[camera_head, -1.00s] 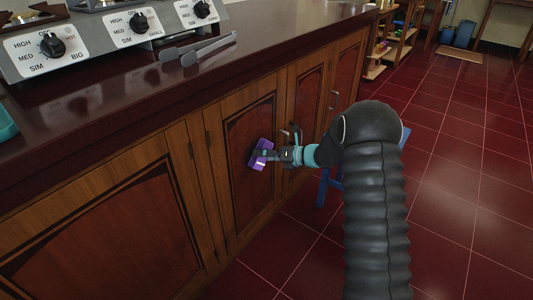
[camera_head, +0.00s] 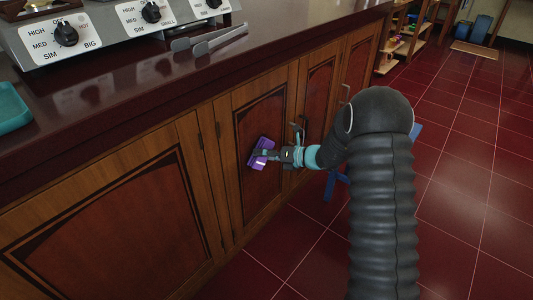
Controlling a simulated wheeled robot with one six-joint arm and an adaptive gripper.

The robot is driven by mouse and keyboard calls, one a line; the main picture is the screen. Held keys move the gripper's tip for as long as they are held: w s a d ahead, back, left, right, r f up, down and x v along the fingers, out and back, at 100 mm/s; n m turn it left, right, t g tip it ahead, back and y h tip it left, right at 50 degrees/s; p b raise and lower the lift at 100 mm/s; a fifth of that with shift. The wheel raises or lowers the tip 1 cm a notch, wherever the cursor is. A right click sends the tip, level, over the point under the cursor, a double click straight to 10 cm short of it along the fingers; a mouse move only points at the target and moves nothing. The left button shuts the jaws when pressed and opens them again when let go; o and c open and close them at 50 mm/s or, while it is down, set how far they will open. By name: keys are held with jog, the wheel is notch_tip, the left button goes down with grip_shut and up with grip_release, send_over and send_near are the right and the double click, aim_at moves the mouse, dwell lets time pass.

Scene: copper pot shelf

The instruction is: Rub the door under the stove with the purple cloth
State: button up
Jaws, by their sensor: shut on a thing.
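The purple cloth (camera_head: 258,160) is a small bright purple pad at the tip of my gripper (camera_head: 268,156). My gripper is shut on it and holds it against or very close to the dark red panel of a wooden cabinet door (camera_head: 265,114); whether it touches cannot be told. The stove (camera_head: 98,31), with black knobs, stands on the dark counter at the upper left. A wider wooden door (camera_head: 100,235) is at the lower left, nearer below the stove, with nothing on it. My arm comes in from the right and hides part of the cabinet front.
Metal tongs (camera_head: 208,40) lie on the counter. A teal tray (camera_head: 12,106) sits at the counter's left. Door handles (camera_head: 301,128) stick out beside my gripper. A blue stool-like object (camera_head: 336,182) is partly behind my arm. The red tiled floor (camera_head: 470,210) on the right is clear.

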aim_at(272, 137)
jog(key=shift+s+a, duration=0.75)
jog(key=shift+s, duration=0.1)
jog(key=shift+r+p, duration=1.05)
jog(key=shift+r, duration=0.35)
jog(key=shift+w+d+r+p, duration=0.1)
jog(key=shift+w+d+p, duration=0.2)
jog(key=shift+w+d, duration=0.5)
jog(key=shift+w+d+f+p, duration=0.1)
jog(key=shift+w+d+p, duration=0.2)
jog(key=shift+w+d, duration=0.45)
jog(key=shift+w+d+r+p, duration=0.1)
jog(key=shift+w+d+p, duration=0.3)
jog(key=shift+w, duration=0.7)
jog(key=shift+w+d, duration=1.45)
jog(key=shift+w, duration=0.05)
jog(key=shift+a, duration=0.15)
